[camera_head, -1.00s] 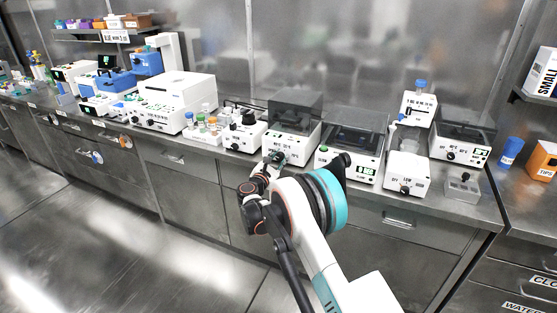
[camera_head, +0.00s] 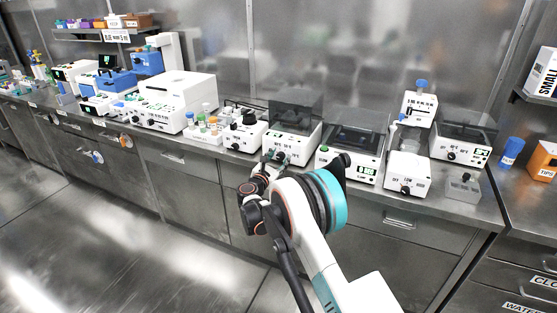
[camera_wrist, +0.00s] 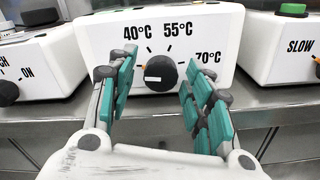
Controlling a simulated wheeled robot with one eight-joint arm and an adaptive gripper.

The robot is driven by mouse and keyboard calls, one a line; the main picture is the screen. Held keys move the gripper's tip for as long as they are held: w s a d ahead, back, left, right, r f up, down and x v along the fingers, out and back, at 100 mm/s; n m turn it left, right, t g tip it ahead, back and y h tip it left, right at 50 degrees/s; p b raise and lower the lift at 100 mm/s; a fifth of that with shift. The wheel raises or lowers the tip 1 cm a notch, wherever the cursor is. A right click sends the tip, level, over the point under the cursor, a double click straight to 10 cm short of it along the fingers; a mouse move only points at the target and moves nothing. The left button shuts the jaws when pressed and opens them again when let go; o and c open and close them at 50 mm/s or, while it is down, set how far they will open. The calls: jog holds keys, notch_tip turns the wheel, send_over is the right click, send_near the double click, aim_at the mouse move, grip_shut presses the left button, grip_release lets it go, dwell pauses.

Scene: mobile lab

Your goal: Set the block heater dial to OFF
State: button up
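A white unit with a temperature dial stands at the bench front in the head view (camera_head: 290,148), under a dark see-through cover. In the wrist view its white front (camera_wrist: 225,45) reads 40°C, 55°C and 70°C. The round black dial (camera_wrist: 165,70) has a white mark on its left side, and an orange mark lies just left of it. Any OFF label is hidden, perhaps behind the left finger. My gripper (camera_wrist: 158,63) is open, with its teal-padded fingers on either side of the dial. I see gaps between pads and dial; contact cannot be told.
A white unit with a black knob (camera_wrist: 8,92) marked ON stands close on the left. Another marked SLOW (camera_wrist: 290,50), with a green button, stands close on the right. The steel bench edge (camera_wrist: 275,95) runs below. The floor (camera_head: 120,240) is clear.

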jog(key=shift+s, duration=0.1)
jog(key=v, duration=1.1)
jog(key=shift+s, duration=0.4)
jog(key=shift+r, duration=0.15)
